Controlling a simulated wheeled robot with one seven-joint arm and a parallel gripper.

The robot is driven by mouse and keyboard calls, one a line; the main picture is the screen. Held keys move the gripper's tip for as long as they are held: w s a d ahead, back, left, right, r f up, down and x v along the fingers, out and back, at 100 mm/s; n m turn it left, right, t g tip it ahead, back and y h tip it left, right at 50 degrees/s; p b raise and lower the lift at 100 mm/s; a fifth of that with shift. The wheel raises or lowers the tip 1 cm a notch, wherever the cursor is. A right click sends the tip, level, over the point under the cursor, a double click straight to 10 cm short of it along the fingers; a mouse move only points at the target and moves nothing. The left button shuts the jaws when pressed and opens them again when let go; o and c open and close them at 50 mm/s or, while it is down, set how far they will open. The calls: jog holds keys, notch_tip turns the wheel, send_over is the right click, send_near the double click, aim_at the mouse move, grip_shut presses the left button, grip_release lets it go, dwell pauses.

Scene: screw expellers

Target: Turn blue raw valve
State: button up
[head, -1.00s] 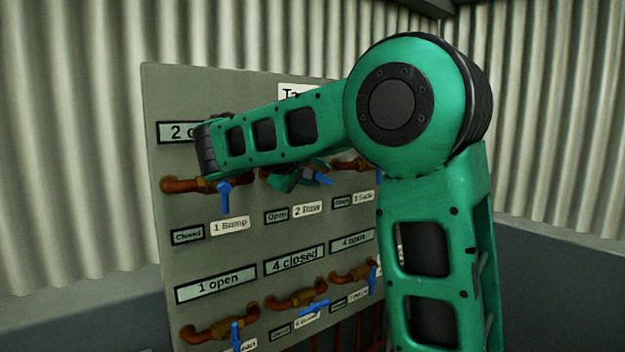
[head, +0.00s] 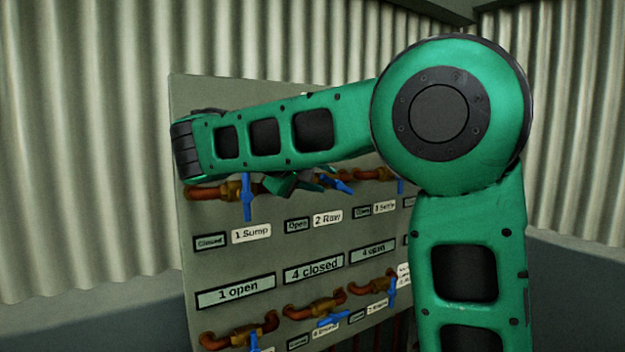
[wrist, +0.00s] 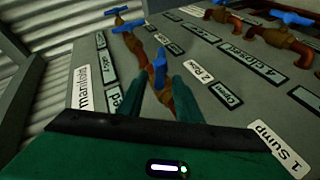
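The raw valve's blue handle (head: 336,184) is on the upper row of the panel, above the "2 Raw" label (head: 327,218). In the head view it points down to the right, partly hidden by my gripper (head: 305,183). In the wrist view the blue handle (wrist: 160,62) and its brass body show between and just beyond the two green fingertips (wrist: 164,78). The fingers are apart, with the pipe visible between them. I cannot tell whether either finger touches the handle. The small sign beside "2 Raw" reads "Open".
The sump valve handle (head: 247,196) hangs down close on the left. The settle valve handle (head: 400,183) is close on the right. A lower row of valves (head: 318,308) runs beneath on the grey panel (head: 205,272). My arm covers the panel's top signs.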

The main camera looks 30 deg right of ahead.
jog(key=shift+v, duration=0.95)
jog(key=shift+s+a+r, duration=0.1)
jog(key=shift+s+a, duration=0.05)
jog(key=shift+a, duration=0.05)
dwell(0.5)
